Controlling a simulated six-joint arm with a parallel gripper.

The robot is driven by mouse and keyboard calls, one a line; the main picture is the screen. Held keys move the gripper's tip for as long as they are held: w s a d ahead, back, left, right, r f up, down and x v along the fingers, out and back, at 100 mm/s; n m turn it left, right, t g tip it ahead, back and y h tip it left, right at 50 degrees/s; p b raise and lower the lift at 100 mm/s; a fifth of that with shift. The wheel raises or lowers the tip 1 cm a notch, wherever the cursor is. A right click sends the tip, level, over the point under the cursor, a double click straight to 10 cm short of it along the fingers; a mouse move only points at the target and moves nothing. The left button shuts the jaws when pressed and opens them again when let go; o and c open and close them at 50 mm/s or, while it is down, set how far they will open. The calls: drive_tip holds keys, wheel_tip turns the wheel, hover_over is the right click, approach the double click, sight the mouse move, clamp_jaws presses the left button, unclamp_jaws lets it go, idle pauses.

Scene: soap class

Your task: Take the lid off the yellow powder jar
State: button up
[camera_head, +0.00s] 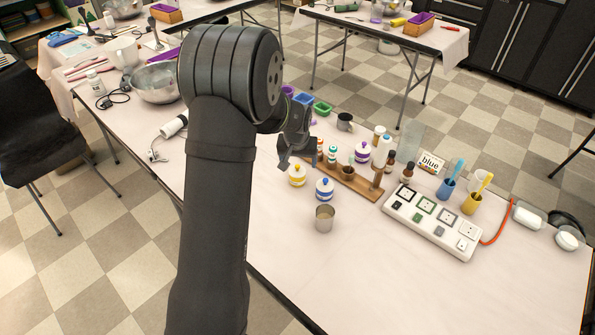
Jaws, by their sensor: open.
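The yellow powder jar (297,179) is a small white jar with yellow bands, standing on the table left of a similar blue-banded jar (324,194). Its yellow knobbed lid (297,168) sits on top of it. My gripper (287,165) is open, with its fingers pointing down, just above and to the left of the yellow jar. I cannot tell whether the fingers touch the lid. My arm hides the table to the left of the gripper.
A metal cup (324,219) stands in front of the blue jar. A wooden rack (358,185) with bottles and a purple-banded jar (363,151) are behind. A power strip (432,222) lies to the right. The table's front middle is clear.

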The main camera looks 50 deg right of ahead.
sight(297, 167)
drive_tip(key=shift+w+x, duration=0.25)
drive_tip(key=shift+x, duration=1.15)
drive_tip(key=shift+w+x, duration=0.25)
drive_tip(key=shift+x, duration=1.15)
drive_tip(key=shift+d+r, duration=0.1)
drive_tip(key=shift+c, duration=0.3)
drive_tip(key=c, duration=1)
